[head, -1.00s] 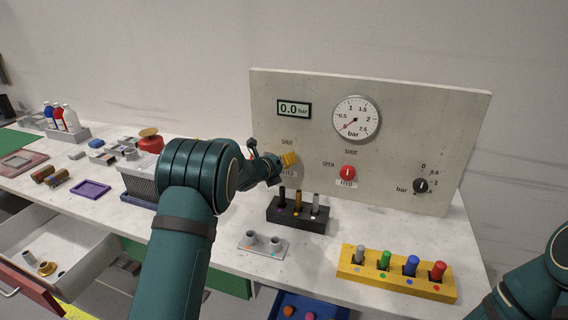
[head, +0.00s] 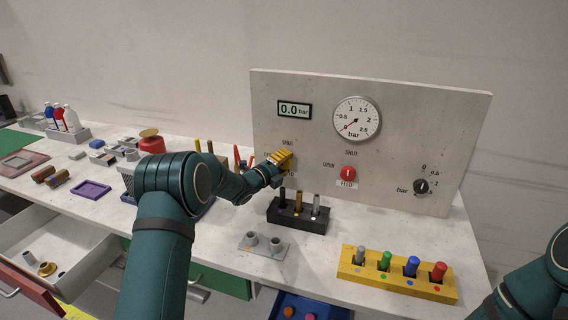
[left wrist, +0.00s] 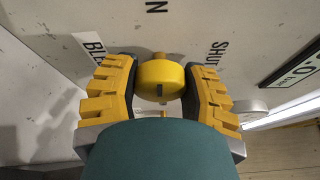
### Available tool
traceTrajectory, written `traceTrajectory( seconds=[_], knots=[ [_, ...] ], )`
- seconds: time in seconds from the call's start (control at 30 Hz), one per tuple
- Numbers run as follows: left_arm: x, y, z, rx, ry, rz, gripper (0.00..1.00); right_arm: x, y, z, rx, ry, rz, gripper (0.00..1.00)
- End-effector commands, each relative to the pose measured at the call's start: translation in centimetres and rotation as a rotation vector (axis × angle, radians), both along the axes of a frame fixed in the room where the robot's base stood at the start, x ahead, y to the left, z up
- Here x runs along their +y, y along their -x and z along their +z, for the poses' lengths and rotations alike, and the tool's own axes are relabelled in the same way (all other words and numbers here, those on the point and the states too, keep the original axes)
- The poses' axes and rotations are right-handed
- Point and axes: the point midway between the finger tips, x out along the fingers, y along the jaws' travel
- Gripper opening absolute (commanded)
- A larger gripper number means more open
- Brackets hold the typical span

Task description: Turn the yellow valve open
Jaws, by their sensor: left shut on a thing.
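The yellow valve (left wrist: 160,80) is a round knob on the upright panel, and it sits between the two yellow fingers of my left gripper (left wrist: 160,88) in the left wrist view. The fingers are shut on it from both sides. In the head view my left gripper (head: 282,160) is at the left part of the panel and hides the valve. Labels reading SHUT and BLEED show around the valve in the left wrist view. My right arm shows only at the lower right edge of the head view, with its gripper out of view.
The panel (head: 430,120) also carries a 0.0 bar display (head: 294,109), a dial gauge (head: 356,119), a red feed valve (head: 348,173) and a black knob (head: 421,186). A black peg block (head: 300,217) and a yellow peg rack (head: 395,282) stand in front.

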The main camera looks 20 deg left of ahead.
Motion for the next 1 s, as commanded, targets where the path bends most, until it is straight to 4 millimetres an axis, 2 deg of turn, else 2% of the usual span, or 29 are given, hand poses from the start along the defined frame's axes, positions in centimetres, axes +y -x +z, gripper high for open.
traceTrajectory(
  seconds=[0.63, 0.67, 0.73, 1.0],
  knots=[
    [-0.07, 0.02, -0.09, 0.003, 0.05, -0.001, 0.1, 0.0, 0.0, 0.0, 0.0, 0.0, 0.0, 0.47],
    [-0.08, 0.01, -0.09, 0.003, 0.05, -0.001, 0.55, 0.0, 0.0, 0.0, 0.0, 0.0, 0.0, 0.47],
    [-0.08, 0.01, -0.09, 0.003, 0.05, -0.001, 0.79, 0.0, 0.0, 0.0, 0.0, 0.0, 0.0, 0.47],
    [-0.04, 0.01, -0.05, 0.002, 0.049, -0.001, 0.79, 0.0, 0.0, 0.0, 0.0, 0.0, 0.0, 0.47]
  ],
)
